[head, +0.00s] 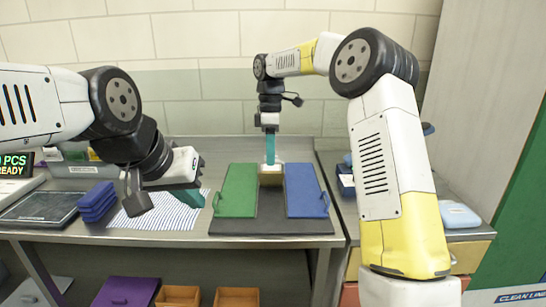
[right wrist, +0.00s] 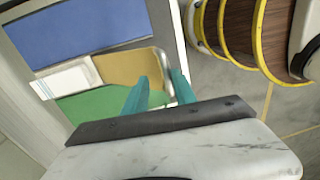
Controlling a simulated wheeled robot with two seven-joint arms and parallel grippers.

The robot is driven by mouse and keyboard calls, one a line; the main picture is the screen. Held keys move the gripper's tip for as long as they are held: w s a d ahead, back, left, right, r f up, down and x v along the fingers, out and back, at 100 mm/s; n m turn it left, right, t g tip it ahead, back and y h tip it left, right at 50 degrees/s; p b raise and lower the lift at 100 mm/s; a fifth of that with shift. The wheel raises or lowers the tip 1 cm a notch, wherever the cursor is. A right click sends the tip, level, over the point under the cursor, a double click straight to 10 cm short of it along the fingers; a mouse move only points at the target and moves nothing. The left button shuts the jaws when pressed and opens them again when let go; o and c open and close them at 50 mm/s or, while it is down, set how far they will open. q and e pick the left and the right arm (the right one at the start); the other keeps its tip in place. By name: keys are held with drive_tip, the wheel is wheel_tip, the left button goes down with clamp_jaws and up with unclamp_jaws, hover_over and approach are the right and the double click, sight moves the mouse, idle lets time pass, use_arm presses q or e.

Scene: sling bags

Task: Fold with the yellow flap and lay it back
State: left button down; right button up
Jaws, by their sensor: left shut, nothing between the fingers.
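The folding board has a dark base (head: 262,226), a green flap (head: 236,192) on the left and a blue flap (head: 304,190) on the right, both lying flat. The yellow flap (head: 271,180) is at the middle, below my right gripper (head: 269,162). In the right wrist view the yellow flap (right wrist: 130,68) lies between blue and green, with a white folded piece (right wrist: 66,79) beside it. My right fingers (right wrist: 160,82) are apart at its pale edge; contact is unclear. My left gripper (head: 197,198) is shut and empty, left of the board.
A striped sheet (head: 160,214) lies under my left gripper. Blue folded items (head: 97,202) and a dark tray (head: 40,207) are further left. A side counter with a pale blue item (head: 458,214) stands right. Orange bins (head: 237,297) are on the shelf below.

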idle(0.3)
drive_tip(key=w+r, duration=0.4)
drive_tip(key=r, duration=0.3)
drive_tip(key=shift+w+r, duration=0.25)
drive_tip(key=shift+w, duration=0.1)
idle(0.4)
idle(0.4)
